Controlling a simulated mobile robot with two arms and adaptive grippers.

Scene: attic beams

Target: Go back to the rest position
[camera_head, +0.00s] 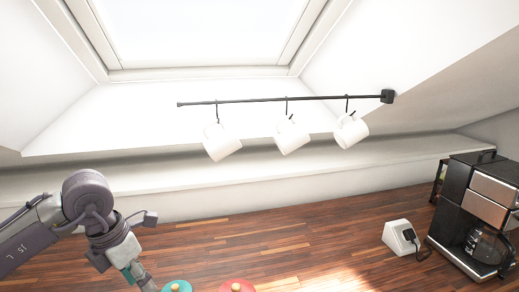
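My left arm comes in from the left edge, over the wooden surface, and bends down toward the bottom edge. My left gripper (140,276) is at the bottom left, partly cut off by the frame. Its fingertips do not show clearly, so I cannot tell whether it is open or shut. It is a little left of a teal round lid-like top (177,287). My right arm and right gripper are not in view.
Three white mugs (222,142) (292,135) (351,130) hang from a black rail (270,101) below a skylight. A red round top (237,286) is cut off at the bottom. A white socket block (398,236) and coffee machine (480,205) stand right. The wooden surface's middle (290,238) is clear.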

